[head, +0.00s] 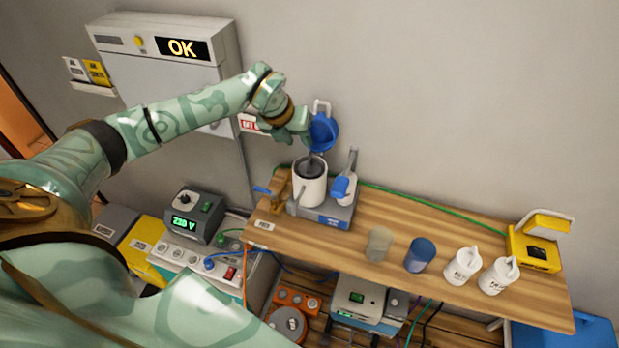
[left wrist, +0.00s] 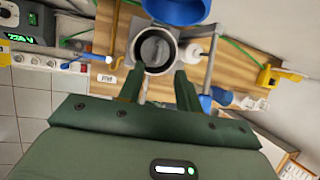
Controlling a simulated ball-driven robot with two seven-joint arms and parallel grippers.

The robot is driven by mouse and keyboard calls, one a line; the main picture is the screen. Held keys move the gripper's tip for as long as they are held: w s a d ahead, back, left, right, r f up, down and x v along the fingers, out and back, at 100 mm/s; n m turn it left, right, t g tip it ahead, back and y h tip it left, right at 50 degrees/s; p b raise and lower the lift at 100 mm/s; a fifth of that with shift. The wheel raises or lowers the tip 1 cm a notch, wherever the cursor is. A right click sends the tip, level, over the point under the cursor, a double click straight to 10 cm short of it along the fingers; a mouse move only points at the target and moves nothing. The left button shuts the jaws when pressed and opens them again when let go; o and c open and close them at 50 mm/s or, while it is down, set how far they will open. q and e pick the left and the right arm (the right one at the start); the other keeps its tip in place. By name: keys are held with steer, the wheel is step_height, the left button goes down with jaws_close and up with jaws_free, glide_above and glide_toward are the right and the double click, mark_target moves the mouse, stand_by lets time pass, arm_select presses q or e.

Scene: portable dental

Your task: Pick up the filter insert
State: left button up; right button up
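The filter insert (head: 311,168) appears as a dark grey piece inside the mouth of a white canister (head: 309,188), whose blue lid (head: 323,132) stands open behind it. In the left wrist view the insert (left wrist: 154,49) shows as a grey round shape within the canister's rim; its lower part is hidden. My left gripper (head: 301,133) is above the canister. In the left wrist view its two fingers (left wrist: 160,78) are apart with nothing between them, at the near side of the canister mouth. My right gripper is not in view.
The canister stands on a grey-blue base (head: 326,213) on a wooden shelf (head: 385,216). A white and blue handled piece (head: 346,183) stands close on its right. A clear cup (head: 379,243), a blue cup (head: 420,255) and two white bottles (head: 462,266) stand farther right.

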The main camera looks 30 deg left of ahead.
mark_target(310, 157)
arm_select(q)
steer(key=x, duration=0.9)
steer(key=shift+p, duration=0.4)
jaws_close()
